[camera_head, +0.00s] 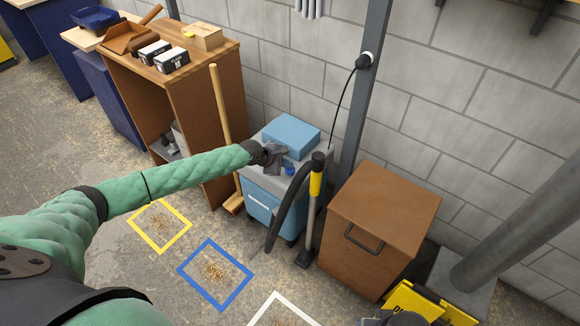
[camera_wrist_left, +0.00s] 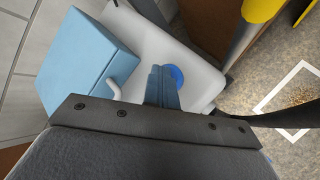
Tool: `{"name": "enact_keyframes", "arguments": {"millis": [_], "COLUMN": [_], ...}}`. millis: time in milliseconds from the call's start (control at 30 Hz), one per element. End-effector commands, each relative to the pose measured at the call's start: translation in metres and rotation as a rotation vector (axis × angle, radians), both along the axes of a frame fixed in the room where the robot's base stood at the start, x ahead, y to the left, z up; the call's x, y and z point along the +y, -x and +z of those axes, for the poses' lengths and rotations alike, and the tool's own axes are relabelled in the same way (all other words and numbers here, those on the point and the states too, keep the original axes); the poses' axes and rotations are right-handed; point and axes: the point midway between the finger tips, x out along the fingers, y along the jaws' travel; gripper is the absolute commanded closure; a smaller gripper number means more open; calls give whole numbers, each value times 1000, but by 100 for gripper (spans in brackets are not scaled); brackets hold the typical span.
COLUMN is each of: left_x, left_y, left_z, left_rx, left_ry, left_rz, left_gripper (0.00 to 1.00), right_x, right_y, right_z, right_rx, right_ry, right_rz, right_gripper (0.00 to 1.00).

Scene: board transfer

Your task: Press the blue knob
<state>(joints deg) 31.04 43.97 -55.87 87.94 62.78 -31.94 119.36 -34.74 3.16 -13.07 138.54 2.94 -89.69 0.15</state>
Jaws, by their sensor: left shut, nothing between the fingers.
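The blue knob (camera_head: 289,170) is a small round disc on the grey top of the blue vacuum machine (camera_head: 262,201). It also shows in the left wrist view (camera_wrist_left: 176,75), partly hidden behind my fingers. My left gripper (camera_head: 276,156) is shut and empty, just to the left of the knob in the head view. In the left wrist view its closed fingertips (camera_wrist_left: 162,72) overlap the knob's left edge; I cannot tell whether they touch it. My right gripper cannot be made out; only a dark part shows at the bottom edge of the head view.
A blue box-shaped part (camera_head: 291,134) rises behind the knob. A black hose (camera_head: 290,203) and a yellow-gripped tube (camera_head: 315,185) stand close on the right. A brown cabinet (camera_head: 375,225) is further right, a wooden shelf (camera_head: 205,95) left. Floor squares lie in front.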

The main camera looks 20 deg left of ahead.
Motion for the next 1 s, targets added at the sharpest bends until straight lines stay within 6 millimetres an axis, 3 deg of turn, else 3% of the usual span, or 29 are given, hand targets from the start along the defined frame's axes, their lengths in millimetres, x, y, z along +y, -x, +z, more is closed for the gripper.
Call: {"name": "enact_keyframes", "arguments": {"millis": [1000], "left_x": [1], "left_y": [1], "left_z": [-10], "left_rx": [3], "left_ry": [-2], "left_rz": [-1], "left_gripper": [100], "right_x": [0], "right_y": [-1], "right_z": [0], "right_rx": [-2], "right_ry": [0], "right_rz": [0], "right_gripper": [64]}}
